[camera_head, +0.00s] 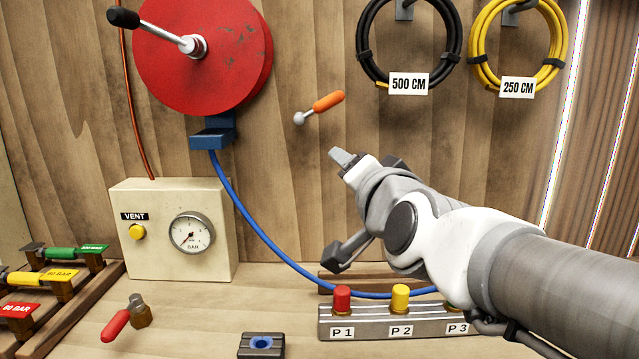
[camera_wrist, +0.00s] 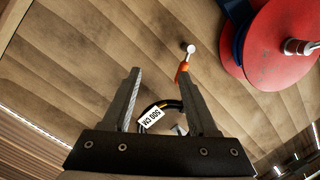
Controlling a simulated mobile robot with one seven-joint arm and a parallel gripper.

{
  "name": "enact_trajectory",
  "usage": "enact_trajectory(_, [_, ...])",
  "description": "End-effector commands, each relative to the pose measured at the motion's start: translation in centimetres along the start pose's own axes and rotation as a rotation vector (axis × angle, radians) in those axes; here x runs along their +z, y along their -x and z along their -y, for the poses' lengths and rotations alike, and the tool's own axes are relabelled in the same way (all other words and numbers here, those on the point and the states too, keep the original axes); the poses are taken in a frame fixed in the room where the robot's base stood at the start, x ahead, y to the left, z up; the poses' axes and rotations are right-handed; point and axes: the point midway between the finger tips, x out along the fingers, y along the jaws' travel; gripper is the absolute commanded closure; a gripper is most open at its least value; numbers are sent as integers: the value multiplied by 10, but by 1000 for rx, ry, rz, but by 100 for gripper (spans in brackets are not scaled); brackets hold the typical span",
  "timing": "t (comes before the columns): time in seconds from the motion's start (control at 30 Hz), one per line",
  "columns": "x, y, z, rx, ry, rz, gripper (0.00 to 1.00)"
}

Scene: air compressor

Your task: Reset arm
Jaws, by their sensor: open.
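My arm comes in from the right in the head view. My gripper (camera_head: 341,208) is open, with its two fingers spread apart and pointing left toward the wooden wall. In the wrist view my gripper (camera_wrist: 160,75) has nothing between its fingers. An orange-handled lever (camera_head: 322,106) with a metal ball end is on the wall above the gripper, apart from it. In the wrist view the lever (camera_wrist: 183,68) shows beside the right fingertip.
A red reel (camera_head: 225,60) with a crank is at upper left, trailing a blue hose (camera_head: 250,221). A gauge box (camera_head: 155,255) stands below. The port block (camera_head: 375,316) lies under my arm, its right part partly covered. Black (camera_head: 367,45) and yellow (camera_head: 475,48) hoses hang above.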

Motion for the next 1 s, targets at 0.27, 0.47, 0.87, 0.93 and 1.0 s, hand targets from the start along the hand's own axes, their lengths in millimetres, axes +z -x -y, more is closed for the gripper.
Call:
enact_trajectory(0.27, [52, 49, -78, 213, 296, 303, 41])
enact_trajectory(0.47, [83, 102, -138, 370, 479, 541, 41])
enact_trajectory(0.87, [85, 197, -180, 576, 664, 891, 41])
enact_trajectory(0.93, [76, 197, -169, 575, 663, 891, 41])
enact_trajectory(1.0, [66, 198, -158, 575, 663, 890, 41])
